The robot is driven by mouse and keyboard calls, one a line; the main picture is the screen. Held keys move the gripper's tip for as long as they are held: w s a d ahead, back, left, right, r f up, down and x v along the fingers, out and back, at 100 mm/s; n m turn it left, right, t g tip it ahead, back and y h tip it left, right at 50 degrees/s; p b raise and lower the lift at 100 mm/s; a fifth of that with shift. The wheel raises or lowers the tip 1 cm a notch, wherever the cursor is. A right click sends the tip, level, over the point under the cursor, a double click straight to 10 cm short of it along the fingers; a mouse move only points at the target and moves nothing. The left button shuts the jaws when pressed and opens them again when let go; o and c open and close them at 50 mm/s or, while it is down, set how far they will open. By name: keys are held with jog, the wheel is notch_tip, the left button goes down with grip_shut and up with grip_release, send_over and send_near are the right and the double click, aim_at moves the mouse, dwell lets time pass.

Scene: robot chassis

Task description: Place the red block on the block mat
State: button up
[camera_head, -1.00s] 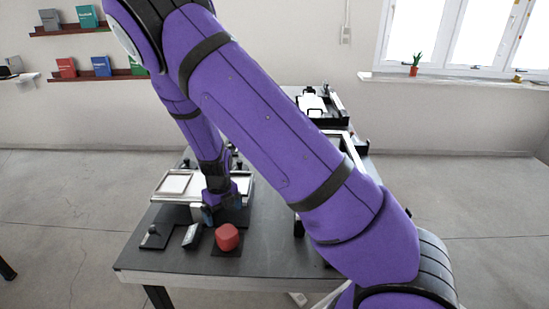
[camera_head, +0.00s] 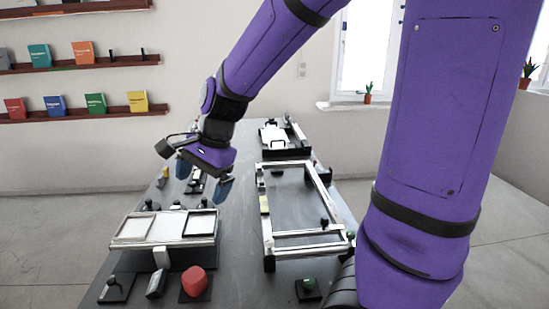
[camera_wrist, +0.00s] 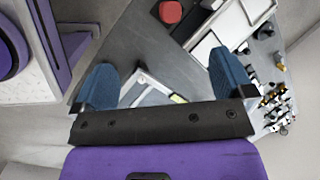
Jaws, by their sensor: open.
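The red block (camera_head: 194,281) rests on a dark square block mat (camera_head: 207,294) near the front of the table. The block also shows at the top of the wrist view (camera_wrist: 171,12), beyond my blue fingertips. My gripper (camera_head: 203,180) is open and empty. It hangs in the air above and behind the block, apart from it. The wrist view shows the two blue fingers spread wide (camera_wrist: 163,68) with nothing between them.
A metal frame (camera_head: 268,240) lies to the right on the dark table (camera_head: 235,270). Small knobbed pieces (camera_head: 117,287) and a dark block (camera_head: 157,283) sit to the left of the mat.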

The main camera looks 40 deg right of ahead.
jog(key=s+d+r+n+t+h, duration=0.1)
jog(key=s+d+r+n, duration=0.1)
jog(key=s+r+n, duration=0.2)
jog(key=s+d+r+n+t+h, duration=0.2)
jog(key=s+r+n, duration=0.3)
jog(key=s+n, duration=0.5)
jog(key=s+d, duration=0.1)
jog(key=s, duration=0.2)
jog(key=shift+r, duration=0.2)
jog(key=shift+c, duration=0.5)
